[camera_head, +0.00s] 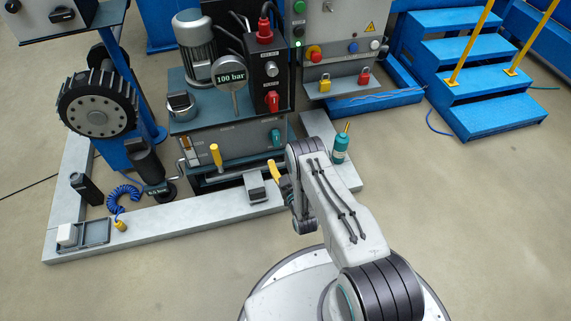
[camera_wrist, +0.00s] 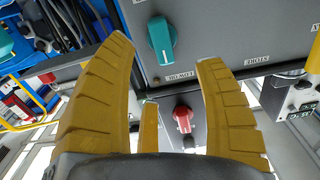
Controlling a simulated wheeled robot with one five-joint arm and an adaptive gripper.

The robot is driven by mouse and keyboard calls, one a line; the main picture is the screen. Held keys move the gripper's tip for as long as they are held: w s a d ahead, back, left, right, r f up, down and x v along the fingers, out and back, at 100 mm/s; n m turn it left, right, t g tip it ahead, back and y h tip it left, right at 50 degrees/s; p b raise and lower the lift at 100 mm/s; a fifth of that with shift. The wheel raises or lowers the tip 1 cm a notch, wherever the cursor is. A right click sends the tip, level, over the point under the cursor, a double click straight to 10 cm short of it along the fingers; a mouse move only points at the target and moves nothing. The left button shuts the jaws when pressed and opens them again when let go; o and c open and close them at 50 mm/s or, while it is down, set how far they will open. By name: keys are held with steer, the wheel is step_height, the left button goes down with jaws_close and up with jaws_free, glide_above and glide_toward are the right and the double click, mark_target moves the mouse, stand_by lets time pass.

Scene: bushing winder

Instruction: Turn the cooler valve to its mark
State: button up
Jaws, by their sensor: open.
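The teal valve handle (camera_head: 276,138), likely the cooler valve, is on the front of the grey hydraulic unit, at its lower right. It also shows in the wrist view (camera_wrist: 161,41), top centre, with its long grip nearly upright in that picture. My gripper (camera_head: 275,170) has yellow fingers and is just below the teal handle in the head view. In the wrist view my gripper (camera_wrist: 168,52) is open, with the handle showing between and beyond the fingertips; I see no contact.
A yellow lever (camera_head: 215,154) stands to the left. A teal bottle (camera_head: 340,146) stands right of my gripper.

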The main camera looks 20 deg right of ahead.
steer(key=shift+s, duration=0.85)
